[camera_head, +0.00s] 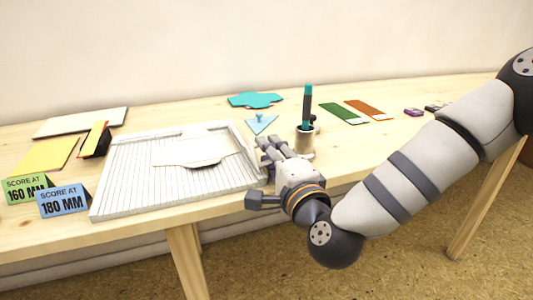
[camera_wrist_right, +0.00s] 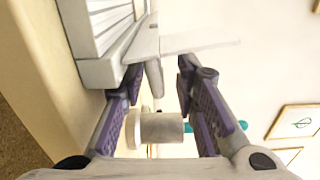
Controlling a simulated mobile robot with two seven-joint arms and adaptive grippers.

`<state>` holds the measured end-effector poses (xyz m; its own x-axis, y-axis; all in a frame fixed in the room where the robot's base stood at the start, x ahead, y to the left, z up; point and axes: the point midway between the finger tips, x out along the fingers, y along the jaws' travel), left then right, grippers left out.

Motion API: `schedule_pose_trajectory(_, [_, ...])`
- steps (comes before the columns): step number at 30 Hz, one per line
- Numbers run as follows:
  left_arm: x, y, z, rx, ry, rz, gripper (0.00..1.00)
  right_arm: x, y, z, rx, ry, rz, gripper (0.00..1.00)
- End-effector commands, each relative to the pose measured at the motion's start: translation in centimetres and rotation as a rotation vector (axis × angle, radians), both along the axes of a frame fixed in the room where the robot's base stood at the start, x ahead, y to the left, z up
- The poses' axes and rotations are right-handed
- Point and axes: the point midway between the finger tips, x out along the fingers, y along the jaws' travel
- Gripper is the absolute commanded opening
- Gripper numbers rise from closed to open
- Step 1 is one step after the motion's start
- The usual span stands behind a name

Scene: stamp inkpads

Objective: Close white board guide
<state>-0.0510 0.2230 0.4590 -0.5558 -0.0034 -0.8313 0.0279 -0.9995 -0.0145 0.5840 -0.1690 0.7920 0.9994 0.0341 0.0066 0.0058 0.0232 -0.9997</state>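The white scoring board (camera_head: 120,190) lies on the table, left of centre, with a ruled, grooved face. A flat white piece with a dark curved notch (camera_head: 195,150) sits over its upper middle. A pale strip (camera_head: 245,145) runs along its right edge; I cannot tell which part is the guide. My right gripper (camera_head: 266,172) is at the board's right front corner, fingers apart. In the right wrist view, the open fingers (camera_wrist_right: 160,75) have a narrow grey bar (camera_wrist_right: 154,80) between them, with no clear grip. The board's edge (camera_wrist_right: 100,72) shows beside one finger. My left gripper is out of view.
A metal cup (camera_head: 303,140) with a teal-handled tool stands just behind the right gripper. Blue and green score signs (camera_head: 65,200) stand left of the board. Green and orange cards (camera_head: 343,113) lie at the back right. The table's front edge is close below the gripper.

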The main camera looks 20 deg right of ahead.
Motion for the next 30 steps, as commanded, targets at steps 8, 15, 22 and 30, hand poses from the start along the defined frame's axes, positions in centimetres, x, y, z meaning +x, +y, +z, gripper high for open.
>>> schedule_pose_trajectory(8, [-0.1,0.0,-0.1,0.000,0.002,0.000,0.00,1.7,0.1,-0.1,-0.001,0.003,0.000,0.27])
schedule_pose_trajectory(15, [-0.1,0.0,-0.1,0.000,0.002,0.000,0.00,1.7,0.1,-0.1,-0.001,0.003,0.001,0.05])
schedule_pose_trajectory(22, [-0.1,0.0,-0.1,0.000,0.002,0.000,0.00,1.7,0.1,-0.1,-0.001,0.003,0.000,0.00])
schedule_pose_trajectory(30, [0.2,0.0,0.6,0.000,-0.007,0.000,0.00,1.7,0.2,0.3,-0.057,-0.001,0.000,0.00])
